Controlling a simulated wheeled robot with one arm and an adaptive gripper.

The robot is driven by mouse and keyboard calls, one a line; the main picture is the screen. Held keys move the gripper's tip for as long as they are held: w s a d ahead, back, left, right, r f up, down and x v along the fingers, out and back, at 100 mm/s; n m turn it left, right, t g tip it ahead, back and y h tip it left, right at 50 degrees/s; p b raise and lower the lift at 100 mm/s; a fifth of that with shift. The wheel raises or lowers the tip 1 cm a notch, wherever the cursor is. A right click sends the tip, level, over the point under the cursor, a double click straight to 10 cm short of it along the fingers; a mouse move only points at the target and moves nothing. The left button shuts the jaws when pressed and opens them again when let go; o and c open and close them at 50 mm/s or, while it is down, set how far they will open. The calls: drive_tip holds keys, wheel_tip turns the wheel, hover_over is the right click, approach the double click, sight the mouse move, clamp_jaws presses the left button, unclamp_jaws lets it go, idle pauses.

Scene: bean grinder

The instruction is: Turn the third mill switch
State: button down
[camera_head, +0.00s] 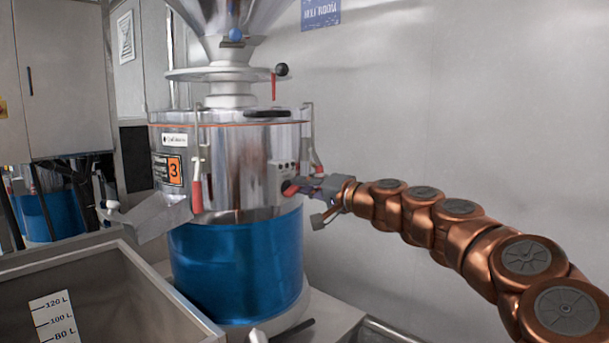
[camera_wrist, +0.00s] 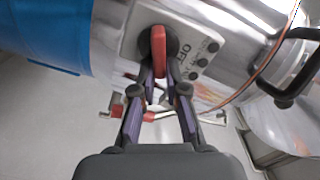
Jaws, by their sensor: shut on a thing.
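The third mill (camera_head: 232,150) is a steel drum with an orange "3" label and a blue lower body. Its red rotary switch (camera_wrist: 158,48) sits on a black round base on a light panel (camera_wrist: 185,40) with several small black knobs. My gripper (camera_wrist: 160,78) reaches the panel from the right in the head view and is shut on the red switch handle, one finger on each side. In the head view my gripper (camera_head: 300,187) covers most of the switch.
A grey bin (camera_head: 110,275) with a litre scale stands at the lower left, beside the chute (camera_head: 150,215). Red-handled latches (camera_head: 196,185) hang on the drum. A steel hopper (camera_head: 228,30) is above. The wall side at right is clear except for my arm.

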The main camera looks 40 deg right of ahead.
drive_tip(key=shift+f+m+p, duration=0.2)
drive_tip(key=shift+m+p, duration=0.65)
drive_tip(key=shift+m, duration=0.35)
drive_tip(key=shift+f+m+p, duration=0.2)
drive_tip(key=shift+m+p, duration=0.6)
drive_tip(key=shift+m, duration=0.4)
drive_tip(key=shift+f, duration=0.1)
drive_tip(key=c, duration=1.2)
unclamp_jaws()
drive_tip(key=shift+w, duration=0.1)
